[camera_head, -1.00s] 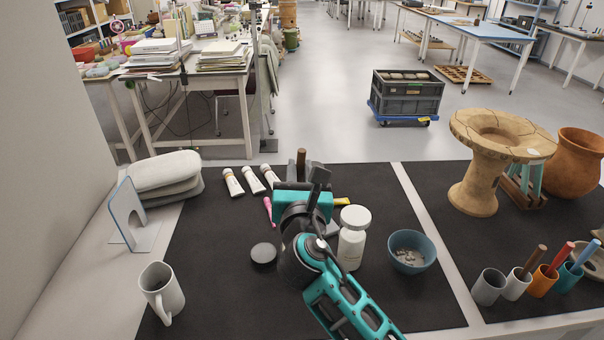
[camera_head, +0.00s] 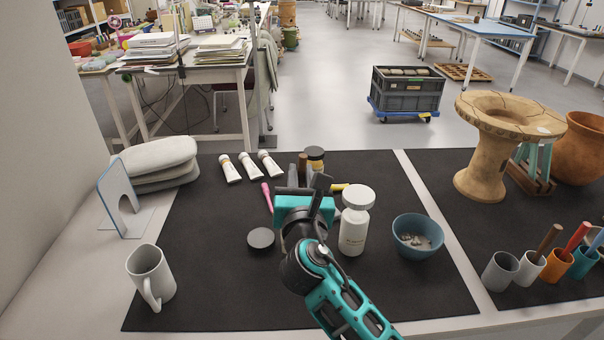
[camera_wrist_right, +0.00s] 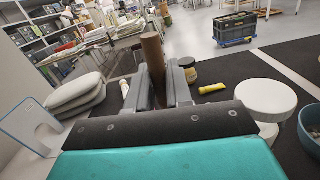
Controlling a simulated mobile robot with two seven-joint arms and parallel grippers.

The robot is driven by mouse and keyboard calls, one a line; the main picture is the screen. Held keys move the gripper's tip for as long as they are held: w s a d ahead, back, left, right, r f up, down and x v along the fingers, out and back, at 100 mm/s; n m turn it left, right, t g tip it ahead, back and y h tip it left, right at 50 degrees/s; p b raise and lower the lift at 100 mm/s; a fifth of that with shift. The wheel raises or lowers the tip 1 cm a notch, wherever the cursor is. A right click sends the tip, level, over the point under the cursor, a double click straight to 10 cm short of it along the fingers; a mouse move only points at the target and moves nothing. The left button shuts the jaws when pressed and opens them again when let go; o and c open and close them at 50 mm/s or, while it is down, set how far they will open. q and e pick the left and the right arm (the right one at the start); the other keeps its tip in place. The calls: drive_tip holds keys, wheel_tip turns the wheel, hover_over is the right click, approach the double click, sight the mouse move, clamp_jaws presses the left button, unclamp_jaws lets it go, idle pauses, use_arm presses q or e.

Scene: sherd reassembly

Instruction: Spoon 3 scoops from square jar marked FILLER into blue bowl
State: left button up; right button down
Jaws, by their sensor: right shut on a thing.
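My right gripper (camera_head: 305,188) is over the middle of the black mat, shut on a brown wooden handle (camera_wrist_right: 152,55) that stands roughly upright between its fingers. The handle's lower end is hidden by the gripper. The blue bowl (camera_head: 418,236) stands to the right with several pale grey lumps inside. A white bottle (camera_head: 354,230) with a round white lid stands between gripper and bowl; its label is unreadable. A small dark-lidded jar (camera_head: 315,157) stands behind the gripper. I cannot make out a square jar marked FILLER. My left gripper is not in view.
A black disc (camera_head: 260,238) lies left of my right arm. White tubes (camera_head: 249,167) and a pink item (camera_head: 267,196) lie behind it. A mug (camera_head: 150,275) stands front left.

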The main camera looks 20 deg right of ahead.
wheel_tip(320, 180, down, 2)
drive_tip(key=shift+a+f+b, duration=0.1)
drive_tip(key=shift+f+b, duration=0.15)
drive_tip(key=shift+b, duration=0.45)
drive_tip(key=shift+w+f+b, duration=0.1)
drive_tip(key=shift+f+b, duration=0.3)
drive_tip(key=shift+f, duration=0.15)
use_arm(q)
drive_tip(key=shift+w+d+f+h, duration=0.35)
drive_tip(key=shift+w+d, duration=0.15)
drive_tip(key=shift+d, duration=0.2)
use_arm(e)
drive_tip(key=shift+f, duration=0.35)
